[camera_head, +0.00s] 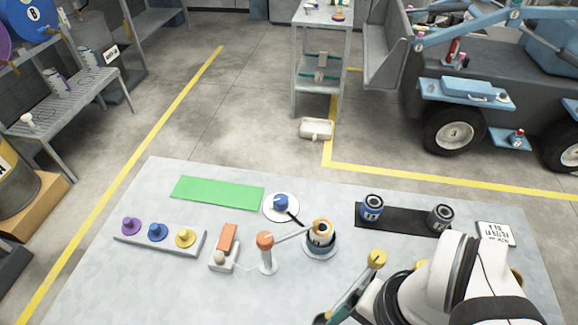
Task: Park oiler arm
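The oiler arm (293,236) is a thin pale bar. It runs from an orange-capped white post (267,258) to the right, and its free end reaches over a can with an orange-yellow top (320,238). The can stands on a round grey base (320,251). My gripper (345,303) is at the bottom edge, below and right of the can and apart from the oiler arm. It is partly cut off and seen from behind, so its finger opening is unclear. A yellow knob (376,258) shows just above it; whether they touch is unclear.
Left of the post are an orange block (227,237) and a grey strip (160,244) with purple, blue and yellow knobs. Behind lie a green mat (217,191) and a white disc (270,214) with a blue piece. Two cans stand on a black mat (405,223) at right.

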